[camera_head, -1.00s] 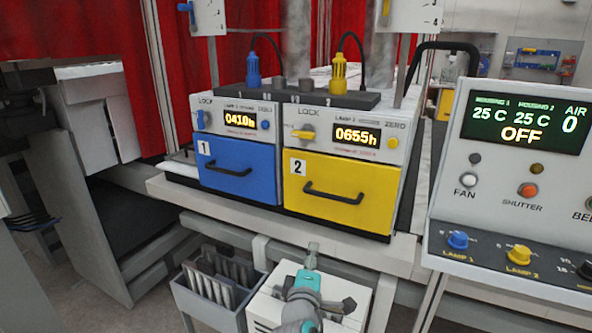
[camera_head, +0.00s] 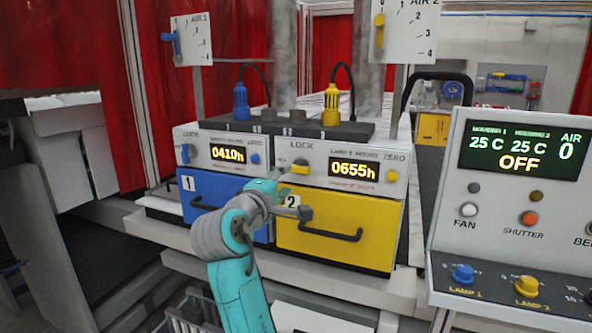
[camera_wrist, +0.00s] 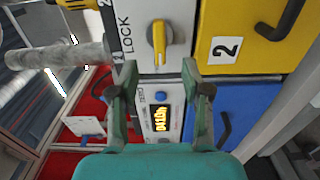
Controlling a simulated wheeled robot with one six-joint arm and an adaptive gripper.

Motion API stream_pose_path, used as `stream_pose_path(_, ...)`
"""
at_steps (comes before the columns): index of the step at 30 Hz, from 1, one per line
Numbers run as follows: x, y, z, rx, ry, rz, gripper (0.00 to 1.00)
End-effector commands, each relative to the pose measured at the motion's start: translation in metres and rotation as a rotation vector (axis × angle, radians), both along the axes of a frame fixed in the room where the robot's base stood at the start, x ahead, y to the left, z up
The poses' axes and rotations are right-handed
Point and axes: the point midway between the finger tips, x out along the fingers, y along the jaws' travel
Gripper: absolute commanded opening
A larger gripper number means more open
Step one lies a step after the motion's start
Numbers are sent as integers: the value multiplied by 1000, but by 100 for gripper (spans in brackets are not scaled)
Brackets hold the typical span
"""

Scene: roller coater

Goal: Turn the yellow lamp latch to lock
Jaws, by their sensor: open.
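The yellow lamp latch (camera_head: 299,168) is on the white panel above yellow drawer 2, under the word LOCK. Its handle lies horizontal across its round base. In the wrist view the latch (camera_wrist: 158,40) is at the upper middle, and LOCK reads sideways to its left. My gripper (camera_head: 283,192) is in front of the panel, low and slightly left of the latch. In the wrist view my gripper (camera_wrist: 157,82) has its two fingers spread apart, with nothing between them. The latch is beyond the fingertips, apart from them.
Blue drawer 1 (camera_head: 207,196) with its blue latch (camera_head: 185,153) is to the left. The yellow drawer (camera_head: 372,235) has a protruding black handle (camera_head: 330,234). Lamp plugs and cables stand on top. A control console (camera_head: 515,215) stands at the right.

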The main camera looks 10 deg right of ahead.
Motion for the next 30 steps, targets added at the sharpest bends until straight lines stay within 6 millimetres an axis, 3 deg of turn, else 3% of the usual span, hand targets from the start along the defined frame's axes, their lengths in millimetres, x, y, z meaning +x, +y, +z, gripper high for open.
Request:
stream_pose_path(13, 59, -43, 0, 1, -1, 0, 48)
stream_pose_path(27, 70, -51, 0, 1, -2, 1, 48)
stream_pose_path(28, 70, -51, 0, 1, -2, 1, 46)
stream_pose_path(30, 70, -51, 0, 1, -2, 1, 28)
